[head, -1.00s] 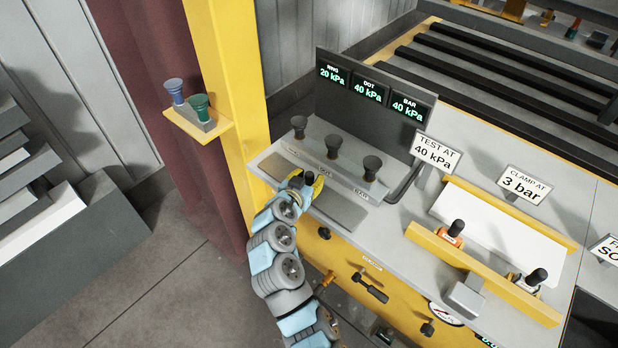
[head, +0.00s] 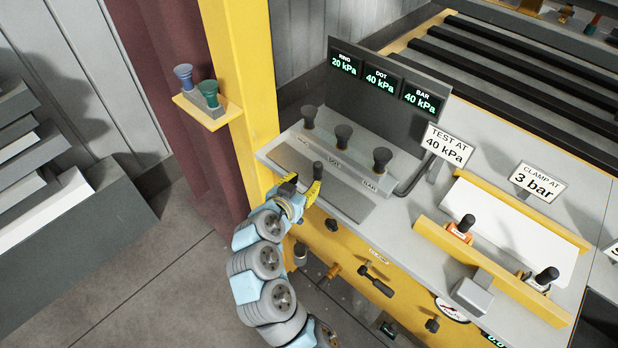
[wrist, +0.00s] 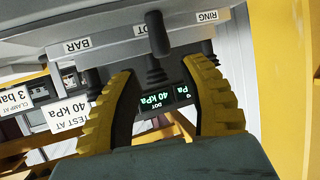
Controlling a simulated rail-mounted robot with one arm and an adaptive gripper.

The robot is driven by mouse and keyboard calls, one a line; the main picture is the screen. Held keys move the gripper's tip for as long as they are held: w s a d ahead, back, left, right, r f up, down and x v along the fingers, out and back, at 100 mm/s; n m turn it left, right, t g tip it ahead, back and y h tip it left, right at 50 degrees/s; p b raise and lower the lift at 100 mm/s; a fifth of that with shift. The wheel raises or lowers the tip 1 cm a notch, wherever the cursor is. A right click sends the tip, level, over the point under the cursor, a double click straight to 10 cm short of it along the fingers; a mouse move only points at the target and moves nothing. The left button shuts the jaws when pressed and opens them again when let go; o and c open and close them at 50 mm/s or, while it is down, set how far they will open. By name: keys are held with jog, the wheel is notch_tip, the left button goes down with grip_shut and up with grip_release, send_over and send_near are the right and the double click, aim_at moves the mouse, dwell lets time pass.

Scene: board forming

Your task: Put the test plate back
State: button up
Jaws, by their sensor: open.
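My gripper (head: 302,184) is open over the front of the bench, near a flat dark grey plate-like surface (head: 347,201). I cannot tell whether that surface is the test plate or part of the bench. Three dark upright knobs stand behind it: RING (head: 309,116), DOT (head: 343,135) and BAR (head: 381,159). The wrist view is upside down; the DOT knob (wrist: 154,45) appears between my open yellow fingers (wrist: 158,105), apart from them. Nothing is held. The display panel (head: 372,85) reads RING 20 kPa, DOT 40 kPa, BAR 40 kPa.
A sign (head: 445,144) reads "TEST AT 40 kPa". Another sign (head: 538,182) reads "CLAMP AT 3 bar". A yellow post (head: 243,90) bears a shelf with blue and green knobs (head: 207,94).

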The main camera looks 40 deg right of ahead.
jog(key=shift+v, duration=1.1)
